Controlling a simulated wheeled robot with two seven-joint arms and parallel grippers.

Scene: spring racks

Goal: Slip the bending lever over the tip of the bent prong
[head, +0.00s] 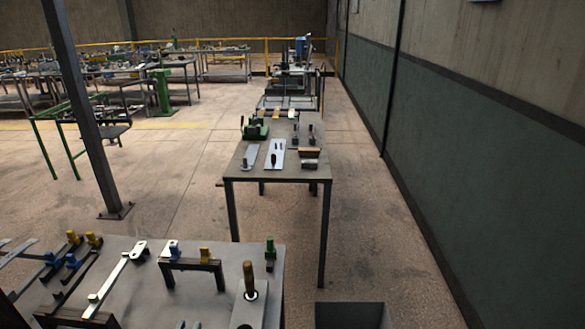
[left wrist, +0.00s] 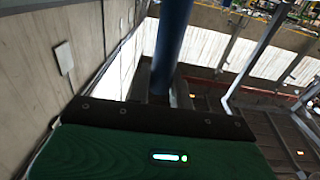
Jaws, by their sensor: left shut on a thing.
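In the left wrist view my left gripper (left wrist: 167,90) shows as dark fingers beyond a green housing with a white light. It is shut on a blue bar (left wrist: 175,35), which I take to be the bending lever; the bar runs out of the top of that view. I cannot make out this gripper or the bar clearly in the head view. The bent prong cannot be told for sure; two small tips (head: 188,325) are cut off by the head view's bottom edge. My right gripper is not in view.
The near grey table (head: 215,300) carries a long silver bar (head: 115,272), a black bracket (head: 192,266) with blue and yellow pieces, a green piece (head: 270,250) and an upright wooden handle (head: 249,278). A dark bin (head: 350,315) stands right. Open floor separates a second table (head: 300,172).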

